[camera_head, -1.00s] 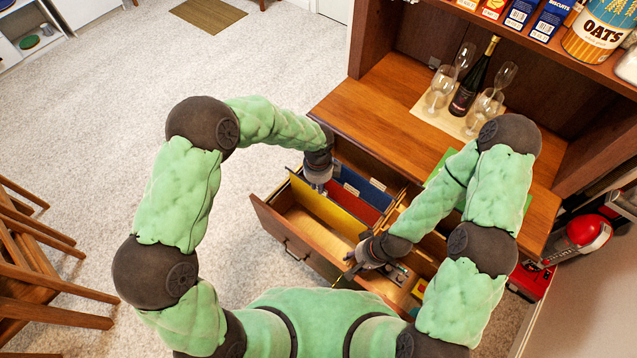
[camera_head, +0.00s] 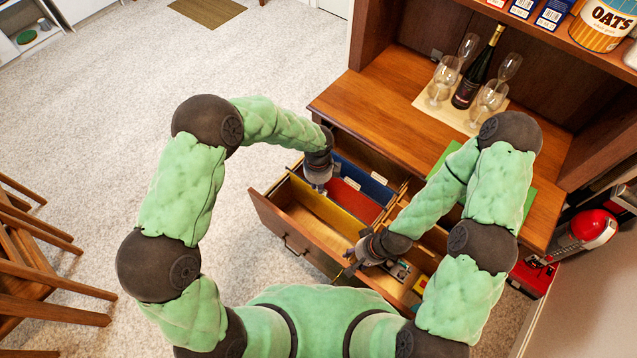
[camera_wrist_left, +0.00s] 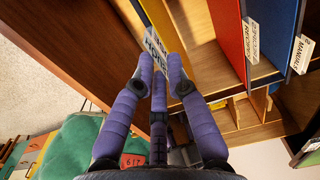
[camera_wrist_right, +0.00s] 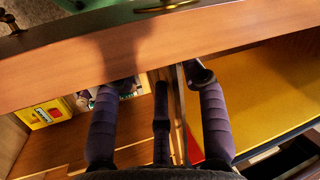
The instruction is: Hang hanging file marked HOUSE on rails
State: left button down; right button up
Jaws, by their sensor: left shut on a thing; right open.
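My left gripper (camera_head: 318,184) is low at the left end of the open drawer (camera_head: 290,240). A yellow file (camera_head: 330,205), a red file (camera_head: 352,199) and a blue file (camera_head: 362,176) hang side by side in the drawer. White tabs, one reading MANUALS (camera_wrist_left: 302,54), stand on them. My right gripper (camera_head: 362,262) is open over the drawer's right part, its fingers apart near a wooden divider (camera_wrist_right: 180,115).
The drawer's right part holds small items, including a yellow one (camera_wrist_right: 40,114). The wooden counter (camera_head: 375,110) above carries a wine bottle (camera_head: 474,75) and several glasses. Chairs (camera_head: 45,270) stand at the left. Carpet (camera_head: 100,150) is clear left of the drawer.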

pick_arm(q)
jog(key=shift+f+b, duration=1.5)
jog(key=shift+f, duration=0.95)
jog(key=c, duration=1.2)
grip_release()
jog(key=shift+o, duration=0.2)
jog(key=o, duration=0.3)
jog(key=shift+r, duration=0.15)
jog(key=shift+r+p, duration=2.2)
jog(key=shift+r, duration=0.25)
